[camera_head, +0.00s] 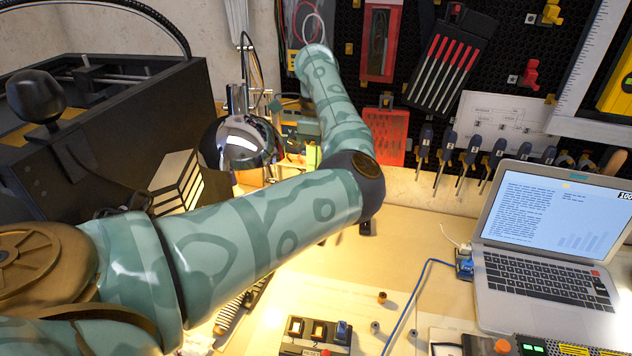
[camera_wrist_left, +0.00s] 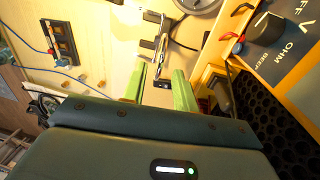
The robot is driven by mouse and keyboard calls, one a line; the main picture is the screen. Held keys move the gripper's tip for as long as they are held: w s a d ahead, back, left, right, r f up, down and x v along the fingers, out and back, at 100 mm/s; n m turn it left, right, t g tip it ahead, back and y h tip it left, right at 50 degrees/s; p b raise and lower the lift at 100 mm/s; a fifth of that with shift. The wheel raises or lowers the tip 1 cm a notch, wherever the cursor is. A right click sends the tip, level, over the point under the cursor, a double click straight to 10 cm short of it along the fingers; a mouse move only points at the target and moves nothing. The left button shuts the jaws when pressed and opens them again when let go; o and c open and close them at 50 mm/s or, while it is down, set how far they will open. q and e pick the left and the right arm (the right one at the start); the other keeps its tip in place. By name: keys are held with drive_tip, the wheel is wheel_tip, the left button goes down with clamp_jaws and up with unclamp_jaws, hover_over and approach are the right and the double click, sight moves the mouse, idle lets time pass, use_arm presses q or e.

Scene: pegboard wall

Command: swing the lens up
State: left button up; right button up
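I cannot make out the lens with certainty. In the left wrist view, a grey ring-shaped part (camera_wrist_left: 197,4) is cut off by the top edge, and I cannot tell whether it is the lens. A thin metal stand with arms (camera_wrist_left: 160,45) is just beyond my left gripper (camera_wrist_left: 160,88). Its two green fingers are apart, with a small black piece (camera_wrist_left: 163,84) showing between them; I cannot tell whether they touch anything. In the head view my left arm hides much of the area around that gripper. My right gripper is in neither view.
A shiny chrome dome (camera_head: 242,142) stands left of my forearm, beside a black machine (camera_head: 110,120). A laptop (camera_head: 545,245) is at the right. Screwdrivers (camera_head: 447,150) hang along the pegboard. An orange meter (camera_wrist_left: 285,40) is right in the wrist view.

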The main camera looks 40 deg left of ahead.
use_arm(q)
drive_tip(key=f, duration=0.1)
drive_tip(key=f+b, duration=0.1)
drive_tip(key=f, duration=0.3)
drive_tip(key=shift+s+d, duration=0.15)
drive_tip(key=shift+s, duration=0.15)
